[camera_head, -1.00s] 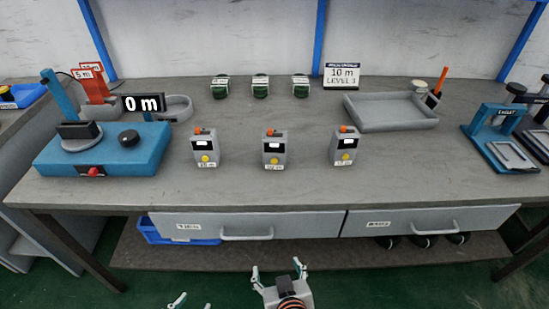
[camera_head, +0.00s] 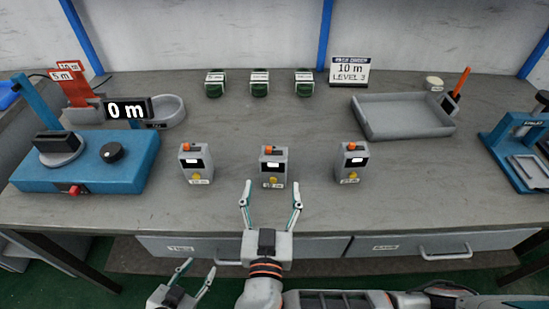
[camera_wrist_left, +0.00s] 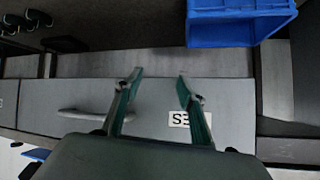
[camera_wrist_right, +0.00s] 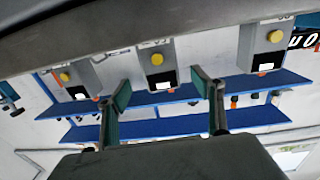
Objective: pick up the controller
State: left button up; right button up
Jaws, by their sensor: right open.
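Three grey controllers with orange tops, pale displays and yellow buttons stand in a row on the bench: left (camera_head: 196,164), middle (camera_head: 274,168) and right (camera_head: 351,164). Their small labels are too blurred to read surely. My right gripper (camera_head: 270,190) is open and empty at the bench's front, just short of the middle controller. In the right wrist view the middle controller (camera_wrist_right: 158,68) appears upside down between the open fingers (camera_wrist_right: 161,88), beyond their tips. My left gripper (camera_head: 198,267) is open and empty, low before the drawers; its fingers (camera_wrist_left: 159,75) also show apart in the left wrist view.
A blue machine (camera_head: 85,170) with a "0 m" display stands at the left. Several green-and-white coils sit behind, beside a "10 m LEVEL 3" sign (camera_head: 349,71). A grey tray (camera_head: 405,133) is at the back right. Bench between is clear.

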aim_at(273, 173)
jog(key=shift+w+r, duration=0.1)
jog(key=shift+w, duration=0.9)
jog(key=shift+w+d+p, duration=0.2)
jog(key=shift+w+p, duration=0.1)
jog(key=shift+w, duration=2.1)
pick_arm(q)
jog(key=shift+s+d+f, duration=0.1)
jog(key=shift+s, duration=0.6)
pick_arm(e)
jog(key=c, duration=1.3)
